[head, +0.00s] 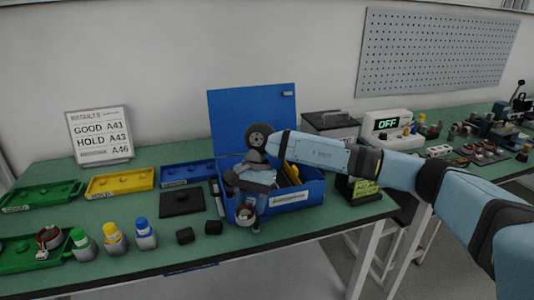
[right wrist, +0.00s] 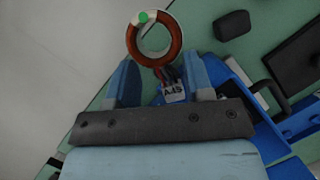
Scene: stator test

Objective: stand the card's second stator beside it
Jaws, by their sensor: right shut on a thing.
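My right gripper (head: 254,203) is shut on a stator (head: 245,216), held over the front of the open blue case. In the right wrist view the stator (right wrist: 153,42) is a copper-red ring with a green dot, beyond the fingertips (right wrist: 160,78). Its wires and a white tag (right wrist: 174,92) lie between the fingers; the tag seems to read A45, but the last character is unclear. Another stator (head: 49,238) lies in the front green tray (head: 20,262) at the left. The results card (head: 100,136) reads GOOD A41, HOLD A43, A46. My left gripper is out of view.
Green (head: 40,194), yellow (head: 119,182) and blue (head: 187,173) trays line the back. Green-, yellow- and blue-capped bottles (head: 115,239) stand in front. An OFF display (head: 388,123) stands right.

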